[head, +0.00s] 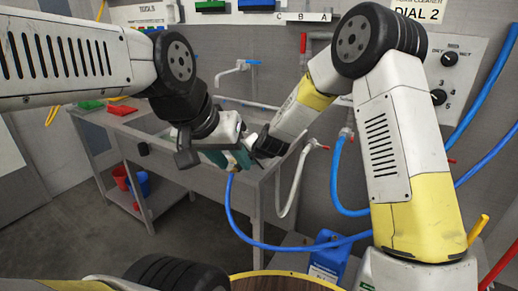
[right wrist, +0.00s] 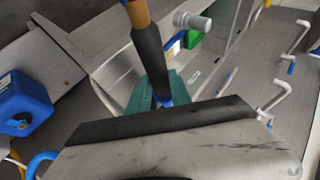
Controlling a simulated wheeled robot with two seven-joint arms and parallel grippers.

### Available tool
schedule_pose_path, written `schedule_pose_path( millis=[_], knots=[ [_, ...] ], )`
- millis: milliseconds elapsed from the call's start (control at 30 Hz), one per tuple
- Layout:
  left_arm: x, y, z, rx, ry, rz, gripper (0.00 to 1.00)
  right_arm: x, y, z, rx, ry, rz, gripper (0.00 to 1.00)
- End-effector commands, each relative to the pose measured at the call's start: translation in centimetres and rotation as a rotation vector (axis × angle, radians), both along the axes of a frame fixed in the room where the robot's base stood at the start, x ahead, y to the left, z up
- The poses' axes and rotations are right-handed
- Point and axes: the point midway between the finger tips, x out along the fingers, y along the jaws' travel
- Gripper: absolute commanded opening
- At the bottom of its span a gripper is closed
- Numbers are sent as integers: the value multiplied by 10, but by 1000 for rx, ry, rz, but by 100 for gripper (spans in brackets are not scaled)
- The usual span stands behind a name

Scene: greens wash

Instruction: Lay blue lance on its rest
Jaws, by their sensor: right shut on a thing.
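My right gripper (right wrist: 158,97) is shut on a dark tube with a tan upper part and a blue collar, which I take as the blue lance (right wrist: 150,58). Its teal fingers sit on either side of the tube. In the head view the right gripper (head: 243,157) is above the sink's front edge, and the blue hose (head: 230,205) hangs beneath it. My left gripper (head: 215,157) is close beside it on the left; its fingertips overlap in the picture and their gap is hidden. I cannot make out the lance's rest for certain.
A grey sink bench (head: 205,182) runs along the wall, with a tap (head: 232,70) above it. A red bucket (head: 120,177) and a blue bucket (head: 143,183) stand under it. White bent pipes and blue hoses hang at right. A blue container (head: 328,258) stands below. The floor at left is clear.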

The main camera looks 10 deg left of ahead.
Motion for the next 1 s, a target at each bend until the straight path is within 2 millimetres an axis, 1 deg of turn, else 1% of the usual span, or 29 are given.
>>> schedule_pose_path(
  millis=[133, 433, 467, 500, 567, 867, 1000],
  knots=[
    [0, 0, 0, 0, 0, 0, 36, 0, 0, -4, 0, -1, 0, 10],
    [0, 0, 0, 0, 0, 0, 36, 0, 0, -4, 1, -2, 0, 10],
    [0, 0, 0, 0, 0, 0, 36, 0, 0, -4, 1, -2, 0, 31],
    [0, 0, 0, 0, 0, 0, 36, 0, 0, -4, 1, -2, 0, 39],
    [0, 0, 0, 0, 0, 0, 36, 0, 0, -5, 1, -2, 0, 50],
    [0, 0, 0, 0, 0, 0, 36, -1, 0, -5, 1, 1, 0, 50],
    [0, 0, 0, 0, 0, 0, 36, -8, -5, 4, 1, -1, 0, 50]
  ],
)
